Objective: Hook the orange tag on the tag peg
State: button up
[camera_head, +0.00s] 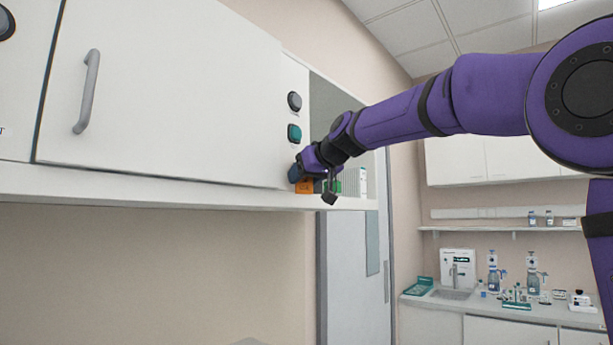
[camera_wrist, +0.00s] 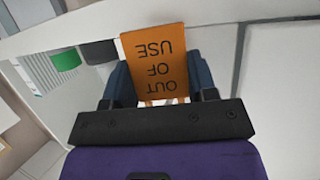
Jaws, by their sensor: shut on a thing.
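The orange tag (camera_wrist: 160,60) reads "OUT OF USE", upside down in the wrist view, and sits between the two dark blue fingers of my gripper (camera_wrist: 162,82). My gripper is shut on it. In the head view my gripper (camera_head: 300,174) is at the right end of the white cabinet front, just below the green knob. The orange tag (camera_head: 304,187) shows there just under the fingers, near the cabinet's lower edge. I cannot make out the tag peg in either view; whether the tag touches anything but my fingers is unclear.
A green piece (camera_wrist: 66,60) is left of the tag in the wrist view. The cabinet door has a grey handle (camera_head: 87,91). Space below the cabinet is open.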

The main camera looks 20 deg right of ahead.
jog(key=shift+w+a+f, duration=0.2)
jog(key=shift+a+f, duration=0.1)
jog(key=shift+f, duration=0.3)
jog(key=o, duration=1)
jog(key=v, duration=1.1)
jog(key=shift+s+d+r, duration=0.1)
jog(key=shift+d+r, duration=0.35)
jog(key=s+d+f+m+g+h, duration=0.1)
jog(key=s+f+g, duration=0.1)
jog(key=s+f, duration=0.8)
jog(key=s+d+f+m+g+h, duration=0.1)
jog(key=s+f+g+h, duration=0.1)
jog(key=s+f, duration=0.8)
jog(key=s+d+f+m+g+h, duration=0.1)
jog(key=s+d+f+g, duration=0.1)
jog(key=s+f, duration=0.8)
jog(key=shift+s+f+m+g, duration=0.2)
jog(key=shift+f+g, duration=0.2)
jog(key=shift+f, duration=1.1)
jog(key=shift+s+f+m+g, duration=0.2)
jog(key=shift+f+g, duration=0.2)
jog(key=shift+f, duration=1.1)
